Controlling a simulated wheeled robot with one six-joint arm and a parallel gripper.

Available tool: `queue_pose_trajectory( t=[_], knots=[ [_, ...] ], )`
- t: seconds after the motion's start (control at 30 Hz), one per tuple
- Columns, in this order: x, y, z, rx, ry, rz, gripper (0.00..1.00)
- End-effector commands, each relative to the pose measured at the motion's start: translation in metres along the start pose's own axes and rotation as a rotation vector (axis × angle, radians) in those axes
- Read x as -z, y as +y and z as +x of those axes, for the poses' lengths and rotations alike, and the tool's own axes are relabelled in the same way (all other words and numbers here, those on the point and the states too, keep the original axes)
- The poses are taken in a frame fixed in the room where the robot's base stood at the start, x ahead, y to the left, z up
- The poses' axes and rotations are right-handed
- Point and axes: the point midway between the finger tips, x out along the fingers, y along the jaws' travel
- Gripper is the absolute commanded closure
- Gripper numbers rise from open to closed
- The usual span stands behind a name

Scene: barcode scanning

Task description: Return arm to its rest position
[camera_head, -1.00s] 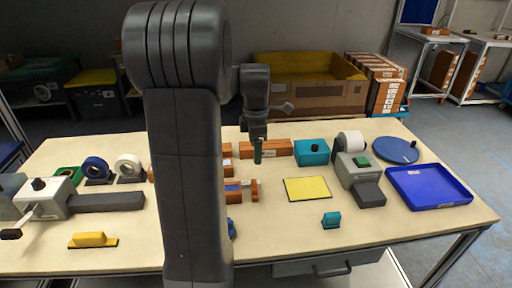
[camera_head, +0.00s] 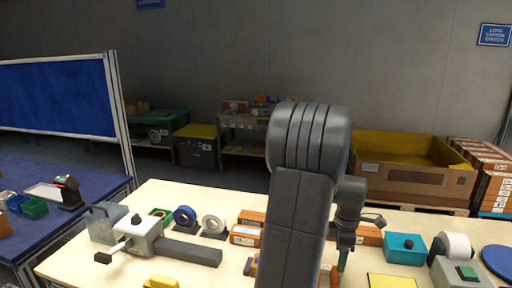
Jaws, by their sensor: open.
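My dark grey arm rises in the middle of the head view, in front of the cream work table (camera_head: 150,205). Its wrist bends down on the right side, and my gripper (camera_head: 343,258) points down over the table behind the arm. The gripper is small and partly blurred; its jaws are open. A dark green piece shows at its lower end, and I cannot tell whether it is a fingertip or a thing behind it. My arm hides the middle of the table.
A grey lever device (camera_head: 142,232), a blue tape roll (camera_head: 185,216) and a white roll (camera_head: 214,224) stand left of my arm. A teal box (camera_head: 404,247) and a label printer (camera_head: 455,270) stand right. A blue-topped table (camera_head: 75,190) is at far left. A large carton (camera_head: 415,182) stands behind.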

Motion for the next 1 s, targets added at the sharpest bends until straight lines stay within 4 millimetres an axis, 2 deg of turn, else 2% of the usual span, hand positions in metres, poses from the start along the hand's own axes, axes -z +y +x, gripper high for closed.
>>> queue_pose_trajectory(
  t=[0.2,0.37,0.43,0.6,1.0],
  knots=[
    [0.001,-0.001,0.044,0.006,0.001,0.0,0.31],
    [0.001,-0.001,0.066,0.004,0.001,-0.001,0.31],
    [0.01,0.0,0.063,0.0,0.001,-0.005,0.31],
    [0.018,0.0,0.064,0.0,0.001,-0.001,0.31],
    [0.016,0.0,0.065,0.0,0.001,0.001,0.31]
  ],
)
